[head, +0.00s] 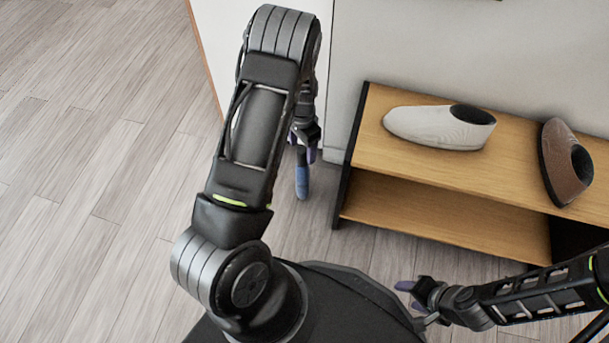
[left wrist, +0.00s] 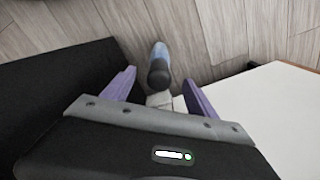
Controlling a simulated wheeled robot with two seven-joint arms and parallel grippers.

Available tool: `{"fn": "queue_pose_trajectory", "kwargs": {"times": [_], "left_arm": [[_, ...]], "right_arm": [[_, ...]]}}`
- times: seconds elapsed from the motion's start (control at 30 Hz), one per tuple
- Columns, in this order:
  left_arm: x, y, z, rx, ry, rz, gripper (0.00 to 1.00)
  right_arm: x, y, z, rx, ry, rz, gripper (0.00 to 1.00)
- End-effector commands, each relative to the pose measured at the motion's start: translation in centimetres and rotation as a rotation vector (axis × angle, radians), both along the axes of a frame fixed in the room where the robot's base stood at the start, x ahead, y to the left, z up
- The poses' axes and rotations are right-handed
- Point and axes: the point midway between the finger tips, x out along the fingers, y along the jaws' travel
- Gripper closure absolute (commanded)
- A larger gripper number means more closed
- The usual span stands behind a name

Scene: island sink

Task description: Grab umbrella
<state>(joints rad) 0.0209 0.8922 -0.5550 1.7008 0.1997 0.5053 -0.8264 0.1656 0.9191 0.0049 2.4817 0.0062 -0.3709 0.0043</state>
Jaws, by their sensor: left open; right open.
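The umbrella (head: 302,180) shows as a slim blue, folded shape below my left gripper (head: 303,148), in the gap between the white panel and the shelf. The left gripper is open, and the fingers stand apart on either side of the umbrella. My left arm hides part of this area in the head view. My right gripper (head: 411,296) is open and empty, low in front of the shelf.
A wooden shelf (head: 400,160) with dark sides stands right of the umbrella. A pale shoe (head: 430,127) and a brown shoe (head: 558,160) rest on its top. A white panel (head: 345,40) rises behind. The wooden floor (head: 90,130) at left is clear.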

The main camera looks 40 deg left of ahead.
Motion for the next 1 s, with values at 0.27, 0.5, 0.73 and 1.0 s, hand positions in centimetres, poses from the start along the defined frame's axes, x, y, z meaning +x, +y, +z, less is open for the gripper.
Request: {"fn": "queue_pose_trajectory", "kwargs": {"times": [0.27,0.5,0.73,1.0], "left_arm": [[-0.1,-0.1,-1.5,0.000,0.002,0.001,0.33],[0.0,0.0,-2.7,-0.001,0.000,0.001,0.33],[0.0,-0.1,-2.9,-0.001,0.000,0.001,0.33],[0.0,-0.2,-6.6,0.001,0.002,-0.001,0.33]], "right_arm": [[0.1,0.0,-0.7,0.000,-0.002,-0.001,0.50],[0.2,0.0,-1.1,-0.001,-0.006,-0.002,0.50],[0.2,0.0,-1.2,-0.001,-0.006,-0.002,0.50],[0.5,0.1,-3.6,-0.002,-0.014,-0.006,0.50]]}}
